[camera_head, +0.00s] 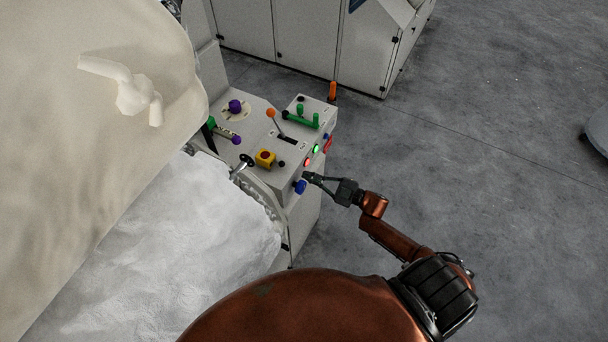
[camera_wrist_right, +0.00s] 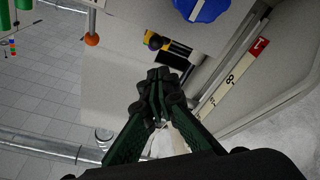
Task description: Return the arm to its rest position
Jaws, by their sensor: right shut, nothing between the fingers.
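My right arm comes in from the bottom right in the head view. Its right gripper (camera_head: 314,179) is at the front side of the control panel (camera_head: 262,125), close to a blue knob (camera_head: 299,187). In the wrist view the right gripper (camera_wrist_right: 158,78) is shut and empty, its dark fingers together. The blue knob (camera_wrist_right: 202,8) is at the top of that view, apart from the fingertips. I cannot tell how near the fingertips are to the panel's surface. My left gripper is not in view.
The panel carries an orange-topped lever (camera_head: 270,113), a yellow switch box (camera_head: 265,158), green handles (camera_head: 301,119) and purple knobs. White fibre (camera_head: 170,235) lies left of it. A grey cabinet (camera_head: 335,45) stands behind.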

